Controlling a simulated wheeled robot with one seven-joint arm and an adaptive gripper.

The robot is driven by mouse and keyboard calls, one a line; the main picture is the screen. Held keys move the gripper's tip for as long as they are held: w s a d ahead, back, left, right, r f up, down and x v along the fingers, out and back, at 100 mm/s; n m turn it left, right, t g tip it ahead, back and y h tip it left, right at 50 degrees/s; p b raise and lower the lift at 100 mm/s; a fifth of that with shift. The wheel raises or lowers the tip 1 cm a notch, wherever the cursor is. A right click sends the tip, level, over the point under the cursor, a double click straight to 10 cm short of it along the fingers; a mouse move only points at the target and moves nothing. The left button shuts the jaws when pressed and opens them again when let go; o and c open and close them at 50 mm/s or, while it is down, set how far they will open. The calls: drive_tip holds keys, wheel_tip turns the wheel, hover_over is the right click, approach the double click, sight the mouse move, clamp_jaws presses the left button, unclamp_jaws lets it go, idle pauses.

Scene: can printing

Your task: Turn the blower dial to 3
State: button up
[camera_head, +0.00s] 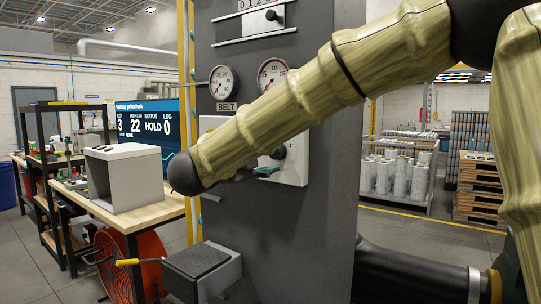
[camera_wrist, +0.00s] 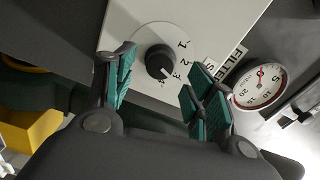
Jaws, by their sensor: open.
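A black round dial (camera_wrist: 160,62) sits on a white panel (camera_wrist: 122,28), with the numbers 1 to 4 printed around it. A small pale mark on the knob points towards the 3 and 4 side; I cannot tell exactly which number. No blower label is readable. My gripper (camera_wrist: 163,78) is open, with its teal finger pads on either side of the dial in the wrist view; contact cannot be told. In the head view my arm covers most of the white panel (camera_head: 297,172); part of the dark knob (camera_head: 279,152) and a teal fingertip show beneath it.
A gauge (camera_wrist: 259,86) is beside a label starting "FILTER". In the head view, two gauges (camera_head: 223,82) (camera_head: 272,74) are above the panel. A dark box with a yellow-tipped lever (camera_head: 127,262) juts out below.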

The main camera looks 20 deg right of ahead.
drive_tip(key=v, duration=0.9)
